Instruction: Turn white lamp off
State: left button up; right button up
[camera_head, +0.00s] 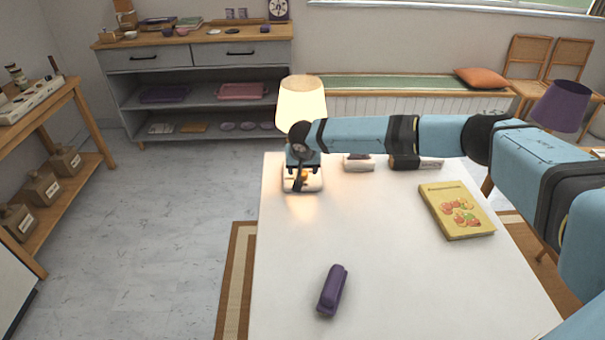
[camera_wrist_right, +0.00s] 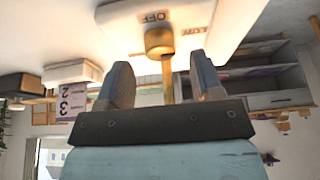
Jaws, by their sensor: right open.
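The white lamp (camera_head: 301,104) stands at the far left corner of the white table, and its shade glows warm. Its white base (camera_head: 289,186) is partly hidden behind my right gripper (camera_head: 299,180). In the right wrist view, the lamp's base (camera_wrist_right: 112,18) fills the top and bears the word OFF. A brass knob (camera_wrist_right: 159,42) on a thin stem sticks out from the base. My right gripper (camera_wrist_right: 162,75) is open, with one finger on each side of the stem. Visible gaps separate the fingers from the stem. My left gripper is not in view.
The white table (camera_head: 390,270) also holds a purple stapler-like object (camera_head: 332,290), a yellow book (camera_head: 457,210) and a small white object (camera_head: 359,163). A purple-shaded lamp (camera_head: 562,105) stands at the right. A grey shelf unit (camera_head: 195,75) is at the back.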

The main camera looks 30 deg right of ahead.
aim_at(303, 173)
jog(key=shift+w+d+f, duration=0.15)
jog(key=shift+w+f, duration=0.2)
jog(key=shift+f, duration=0.3)
jog(key=shift+x, duration=0.85)
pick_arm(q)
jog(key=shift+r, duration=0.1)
